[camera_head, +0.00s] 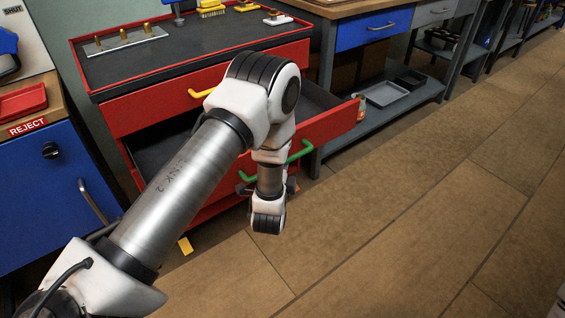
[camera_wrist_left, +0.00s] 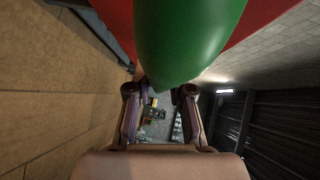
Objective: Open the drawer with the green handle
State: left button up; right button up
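The red cabinet (camera_head: 150,110) has an upper drawer with a yellow handle (camera_head: 202,93). Below it, the drawer with the green handle (camera_head: 301,152) stands pulled out, its dark inside (camera_head: 313,101) showing. My left arm reaches across and hides much of this drawer's front. My left gripper (camera_head: 268,187) is low at the green handle, partly hidden by my wrist. In the left wrist view, the green handle (camera_wrist_left: 187,40) is very close, its lower end between the spread fingers (camera_wrist_left: 160,112). Contact is unclear. My right gripper is not in view.
A blue cabinet (camera_head: 45,200) stands at the left with a red tray (camera_head: 22,102) on top. A workbench with a blue drawer (camera_head: 374,28) and a lower shelf (camera_head: 400,108) stands right of the red cabinet. The floor (camera_head: 420,220) in front is clear.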

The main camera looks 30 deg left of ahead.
pick_arm(q)
jog(key=shift+o, duration=0.4)
jog(key=v, duration=1.2)
